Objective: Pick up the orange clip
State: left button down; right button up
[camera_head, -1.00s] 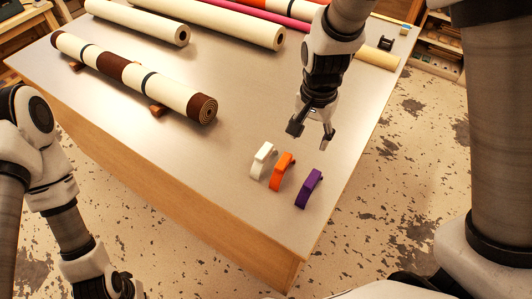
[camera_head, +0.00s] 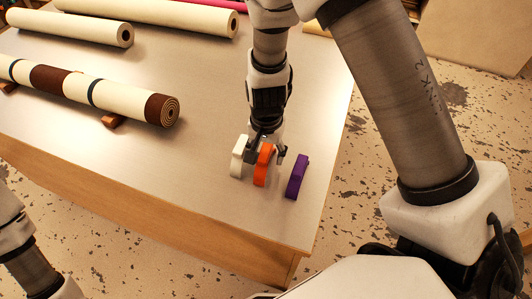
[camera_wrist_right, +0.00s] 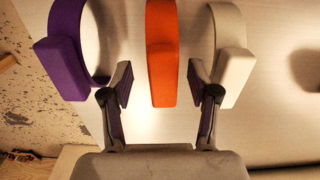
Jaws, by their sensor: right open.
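The orange clip (camera_head: 263,168) stands on the table between a white clip (camera_head: 238,158) and a purple clip (camera_head: 297,177). My right gripper (camera_head: 265,150) is open and low over the clips. In the right wrist view, its fingers (camera_wrist_right: 158,84) lie on either side of the orange clip (camera_wrist_right: 162,60), with a gap on both sides. One finger is between the orange and purple (camera_wrist_right: 65,70) clips, the other close to the white clip (camera_wrist_right: 235,70). My left gripper is out of view; only part of the left arm shows.
The table (camera_head: 190,185) is clear in front of the clips, up to its near edge. A striped roll (camera_head: 95,90) rests on wooden supports at the left. Cream rolls (camera_head: 170,15) and a pink roll (camera_head: 215,4) lie at the back.

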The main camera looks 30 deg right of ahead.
aim_at(265, 151)
jog(key=shift+a+f, duration=0.1)
jog(key=shift+a, duration=0.05)
jog(key=shift+w+a, duration=0.1)
jog(key=shift+c, duration=1.4)
grip_shut()
jog(key=shift+r, duration=0.4)
notch_tip(265, 151, up, 9)
jog(key=shift+r+b, duration=0.1)
jog(key=shift+b, duration=0.35)
